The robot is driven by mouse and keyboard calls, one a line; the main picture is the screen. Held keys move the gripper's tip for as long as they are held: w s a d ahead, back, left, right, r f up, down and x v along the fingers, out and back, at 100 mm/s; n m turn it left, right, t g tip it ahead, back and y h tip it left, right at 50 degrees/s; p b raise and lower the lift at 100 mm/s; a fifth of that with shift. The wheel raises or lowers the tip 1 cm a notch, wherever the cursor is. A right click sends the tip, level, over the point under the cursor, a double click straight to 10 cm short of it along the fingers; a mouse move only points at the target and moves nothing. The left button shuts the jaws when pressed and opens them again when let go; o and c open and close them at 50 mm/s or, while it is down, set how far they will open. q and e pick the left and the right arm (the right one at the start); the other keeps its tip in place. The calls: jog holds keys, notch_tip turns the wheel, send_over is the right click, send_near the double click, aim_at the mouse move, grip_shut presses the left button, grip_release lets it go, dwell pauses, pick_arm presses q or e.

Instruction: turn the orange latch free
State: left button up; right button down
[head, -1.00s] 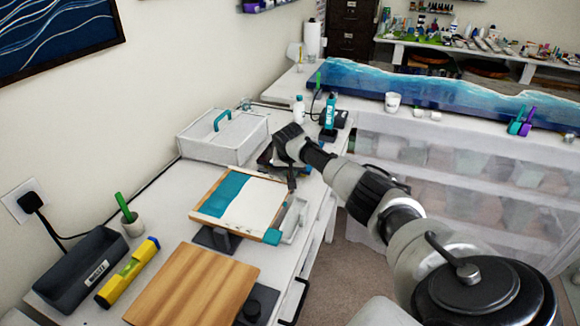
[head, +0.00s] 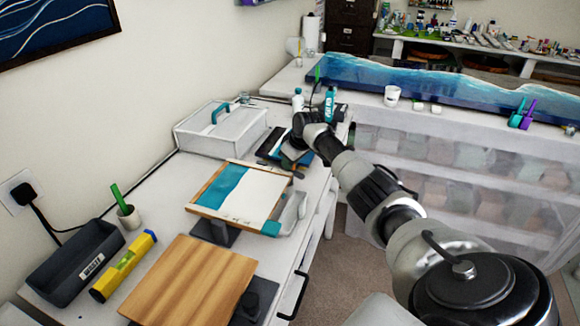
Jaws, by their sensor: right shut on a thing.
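I cannot make out an orange latch in the head view. My right gripper (head: 298,148) points down beyond the board at the back of the bench, partly hidden by its own wrist. It is shut on a small dark piece with teal and tan edges (head: 296,159); what this is, I cannot tell clearly. The tilted wood-framed board (head: 207,190) with a teal and white face stands on a dark stand (head: 214,232), nearer than the gripper and apart from it. My left gripper is out of view.
A white lidded box (head: 205,138) with a teal handle stands behind the board. A wooden board (head: 195,285), a yellow level (head: 122,268) and a dark bin (head: 75,264) lie in front. Bottles (head: 298,100) stand at the back. A blue resin slab (head: 440,92) lies right.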

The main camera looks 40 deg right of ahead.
jog(key=shift+n+g+y+b, duration=0.3)
jog(key=shift+n+y+b, duration=0.4)
jog(key=shift+n+b, duration=1.05)
jog(key=c, duration=1.1)
grip_release()
jog(key=shift+r, duration=0.1)
jog(key=b+v, duration=0.1)
jog(key=v, duration=0.9)
jog(key=shift+r, duration=0.3)
